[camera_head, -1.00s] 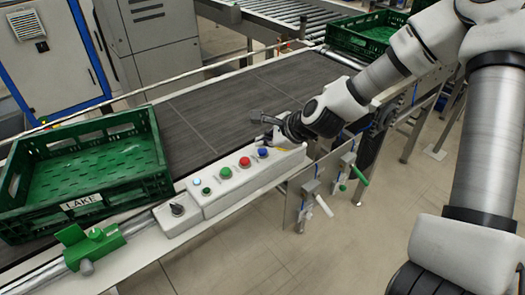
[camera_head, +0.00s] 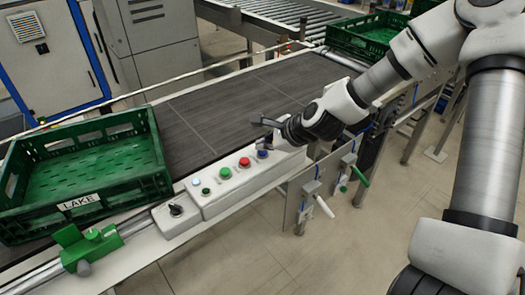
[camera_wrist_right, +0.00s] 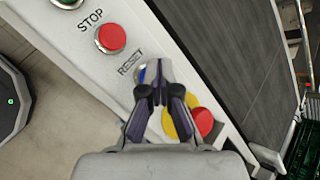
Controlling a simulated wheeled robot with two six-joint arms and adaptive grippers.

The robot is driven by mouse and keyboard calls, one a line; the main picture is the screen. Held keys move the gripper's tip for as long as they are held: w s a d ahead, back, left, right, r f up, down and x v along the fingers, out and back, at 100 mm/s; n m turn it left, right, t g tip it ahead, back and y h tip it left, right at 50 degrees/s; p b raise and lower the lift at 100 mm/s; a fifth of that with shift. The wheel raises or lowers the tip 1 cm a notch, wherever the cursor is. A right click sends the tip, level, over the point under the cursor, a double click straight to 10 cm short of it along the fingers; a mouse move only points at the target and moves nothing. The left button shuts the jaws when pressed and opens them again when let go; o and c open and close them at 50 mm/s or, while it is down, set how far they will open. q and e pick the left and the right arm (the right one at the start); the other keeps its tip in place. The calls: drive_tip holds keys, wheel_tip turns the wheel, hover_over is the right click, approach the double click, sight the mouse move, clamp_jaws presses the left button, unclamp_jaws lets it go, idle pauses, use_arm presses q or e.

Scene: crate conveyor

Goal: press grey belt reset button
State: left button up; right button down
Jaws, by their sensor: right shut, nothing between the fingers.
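The white control panel (camera_head: 245,181) runs along the near side of the belt. On it a blue button (camera_head: 262,154) sits right of a red button (camera_head: 245,162). In the right wrist view the word RESET is printed beside a blue button (camera_wrist_right: 141,75), mostly hidden behind my fingers; no grey button shows clearly. My right gripper (camera_head: 257,119) is shut and empty, just above the panel's right end. In the wrist view its fingertips (camera_wrist_right: 160,75) overlap the blue button; I cannot tell whether they touch it. My left gripper is not in view.
The red STOP button (camera_wrist_right: 110,38) is close to the fingers. A red button on a yellow base (camera_wrist_right: 203,122) lies beside the gripper. A green crate (camera_head: 155,170) stands on the belt (camera_head: 215,110) at left. The belt's middle is clear.

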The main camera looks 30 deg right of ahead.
drive_tip(key=shift+f, duration=0.2)
drive_tip(key=shift+r, duration=0.1)
idle(0.4)
drive_tip(key=shift+r+p, duration=0.6)
drive_tip(key=shift+r, duration=0.2)
wheel_tip(320, 180, up, 5)
drive_tip(key=p, duration=0.4)
idle(0.6)
